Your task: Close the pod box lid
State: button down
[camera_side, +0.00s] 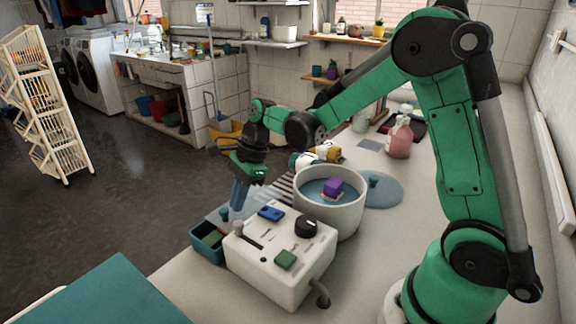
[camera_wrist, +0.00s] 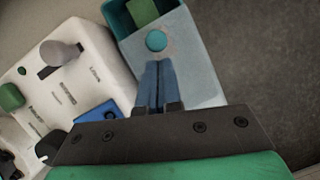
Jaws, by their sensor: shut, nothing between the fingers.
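The pod box (camera_side: 207,254) is a small teal open-topped box beside the white control box. A green block (camera_wrist: 143,12) shows inside its uncovered end; the box wall (camera_wrist: 115,22) shows in the wrist view. A pale grey-blue lid (camera_wrist: 198,78) with a round teal knob (camera_wrist: 156,41) covers only part of the box; the knob also shows in the side view (camera_side: 224,213). My gripper (camera_side: 236,207) has its blue fingers shut and empty, pointing down over the lid just behind the knob. In the wrist view the fingertips (camera_wrist: 159,66) look close to the knob; I cannot tell whether they touch.
The white control box (camera_side: 278,262) with a lever, black dial and coloured buttons stands directly right of the pod box. A white round tub (camera_side: 335,208) holding a purple block (camera_side: 333,187) is behind it. The counter's left edge drops to the dark floor.

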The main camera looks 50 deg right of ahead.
jog(key=shift+a, duration=0.1)
jog(key=a, duration=0.5)
jog(key=shift+a, duration=0.1)
dwell(0.3)
